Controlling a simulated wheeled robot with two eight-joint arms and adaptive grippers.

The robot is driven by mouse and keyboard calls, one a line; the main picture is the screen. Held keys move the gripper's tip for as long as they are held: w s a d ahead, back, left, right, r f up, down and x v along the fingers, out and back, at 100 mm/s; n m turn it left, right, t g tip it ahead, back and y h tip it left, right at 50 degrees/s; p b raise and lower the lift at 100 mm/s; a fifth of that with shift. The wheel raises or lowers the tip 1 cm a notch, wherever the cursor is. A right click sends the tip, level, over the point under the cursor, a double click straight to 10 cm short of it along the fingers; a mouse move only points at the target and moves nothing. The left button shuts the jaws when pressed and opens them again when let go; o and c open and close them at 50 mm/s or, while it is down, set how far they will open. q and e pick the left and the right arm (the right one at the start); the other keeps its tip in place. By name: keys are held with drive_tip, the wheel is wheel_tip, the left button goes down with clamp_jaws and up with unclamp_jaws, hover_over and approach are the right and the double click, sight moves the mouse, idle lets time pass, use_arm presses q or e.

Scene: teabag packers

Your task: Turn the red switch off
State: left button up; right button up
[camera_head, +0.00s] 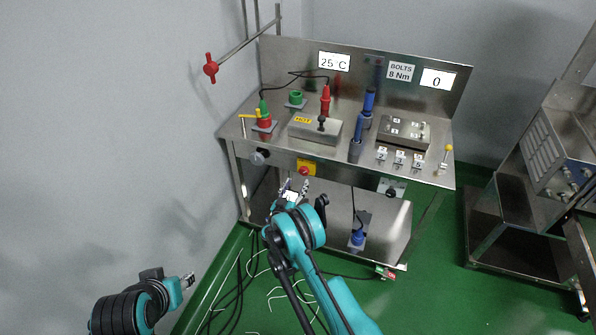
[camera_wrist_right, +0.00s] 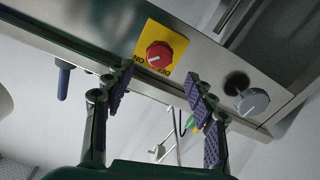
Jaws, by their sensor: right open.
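The red switch (camera_head: 304,171) is a round knob on a yellow plate (camera_head: 313,163) on the bench's front edge. In the right wrist view the red switch (camera_wrist_right: 159,55) shows a white pointer line, and lettering on its yellow plate (camera_wrist_right: 146,38) is only partly readable. My right gripper (camera_head: 296,187) is open and empty just in front of and below the switch. In the right wrist view its purple-padded fingertips (camera_wrist_right: 160,77) are spread on either side below the knob, apart from it. My left gripper (camera_head: 188,281) is low at the left, far from the bench; its jaws are too small to judge.
A grey knob (camera_wrist_right: 252,102) sits on the same front edge. The steel bench (camera_head: 350,160) carries tools, a metal block (camera_head: 314,130) and small numbered blocks. Loose cables (camera_head: 240,285) lie on the green floor. A steel rack (camera_head: 500,215) stands at the right.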

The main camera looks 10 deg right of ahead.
sight(303, 172)
drive_tip(key=b+x, duration=0.1)
drive_tip(key=x, duration=0.4)
drive_tip(key=shift+w+d+f+b, duration=0.1)
drive_tip(key=shift+w+d+b, duration=0.1)
drive_tip(key=shift+b, duration=0.15)
drive_tip(key=shift+w+d, duration=0.35)
drive_tip(key=shift+w, duration=0.15)
drive_tip(key=c, duration=1.2)
